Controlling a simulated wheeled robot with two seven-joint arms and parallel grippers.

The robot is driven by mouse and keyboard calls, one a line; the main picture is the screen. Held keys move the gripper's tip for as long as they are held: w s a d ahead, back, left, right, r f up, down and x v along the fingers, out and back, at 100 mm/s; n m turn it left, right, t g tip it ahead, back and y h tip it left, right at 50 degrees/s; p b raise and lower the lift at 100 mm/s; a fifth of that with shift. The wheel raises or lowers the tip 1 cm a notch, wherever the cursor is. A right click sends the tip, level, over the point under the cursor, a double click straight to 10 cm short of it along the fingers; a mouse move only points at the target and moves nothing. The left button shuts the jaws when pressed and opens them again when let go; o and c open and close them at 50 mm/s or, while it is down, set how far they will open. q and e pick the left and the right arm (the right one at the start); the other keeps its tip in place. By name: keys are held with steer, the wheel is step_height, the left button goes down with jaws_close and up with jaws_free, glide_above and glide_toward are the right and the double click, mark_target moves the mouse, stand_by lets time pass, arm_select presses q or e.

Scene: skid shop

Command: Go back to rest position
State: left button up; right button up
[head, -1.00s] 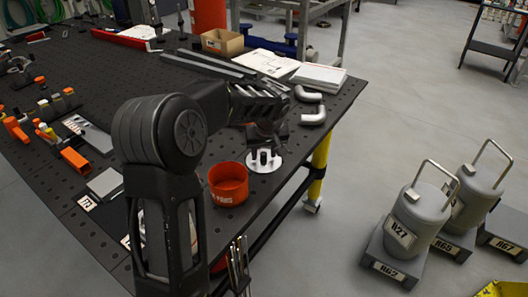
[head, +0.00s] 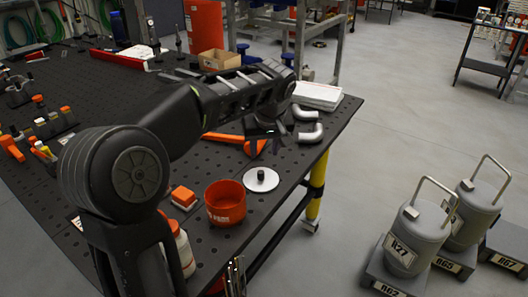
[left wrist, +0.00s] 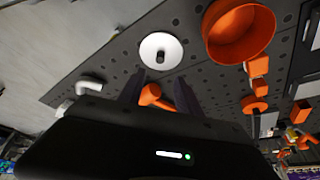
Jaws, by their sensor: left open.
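My left arm crosses the head view from the lower left, over the black perforated table (head: 120,82). My left gripper (head: 265,134) hangs at its far end, above the table's right part. In the left wrist view its two dark fingers (left wrist: 158,95) stand apart with nothing held between them. A white disc with a dark knob (head: 261,180) lies on the table in front of the gripper, apart from it. An orange bowl (head: 225,203) stands left of the disc. An orange-handled tool (head: 228,137) lies partly hidden behind the arm. My right gripper is not in view.
Grey bent pipes (head: 308,134) and a white stack (head: 318,95) lie near the table's right edge. A cardboard box (head: 219,59) stands behind. Grey handled weights (head: 410,240) stand on the floor at right. The floor between is clear.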

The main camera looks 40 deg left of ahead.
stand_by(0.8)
arm_select(q)
steer(key=w+d+f+m+t+h, duration=0.3)
steer(key=w+d+f+m, duration=0.1)
steer(key=w+d, duration=0.25)
steer(key=s+d+f+m+h, duration=0.2)
steer(key=d+f, duration=0.6)
steer(key=f, duration=0.3)
steer(key=s+d+f+m+h, duration=0.1)
steer(key=s+d+f+m, duration=0.1)
steer(key=d+f, duration=0.75)
steer(key=s+d+f+g, duration=0.2)
steer(key=s+f, duration=0.4)
steer(key=s, duration=0.3)
steer(key=s+d+f+g+h, duration=0.1)
steer(key=s+d+f, duration=0.2)
steer(key=s+f, duration=0.3)
steer(key=s+d+f+g, duration=0.2)
steer(key=s+f, duration=0.5)
steer(key=s, duration=0.5)
steer(key=shift+s+d+n+g+h, duration=0.3)
steer(key=shift+s+d, duration=0.1)
steer(key=shift+d, duration=0.1)
steer(key=shift+c, duration=0.5)
